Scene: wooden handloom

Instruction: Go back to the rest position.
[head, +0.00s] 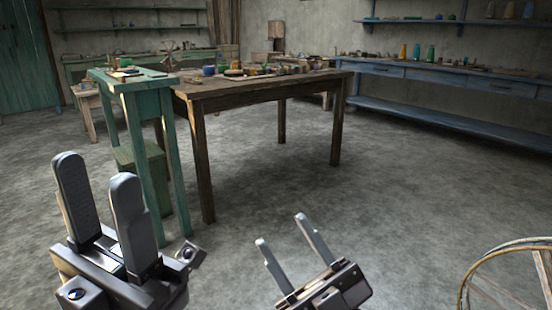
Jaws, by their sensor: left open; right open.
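My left gripper (98,195) is large in the lower left of the head view. Its two dark fingers point up and stand apart, with nothing between them. My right gripper (283,234) is at the bottom middle. Its two thinner grey fingers point up and to the left, apart and empty. Both grippers appear in front of the bare floor and touch nothing that I can see. The handloom is not recognisable in this view.
A brown wooden table (245,90) with small items stands ahead, beside a narrow green stand (135,85). A blue bench (440,75) lines the right wall. A spoked wheel (470,280) is at the lower right. The grey floor (400,200) between is clear.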

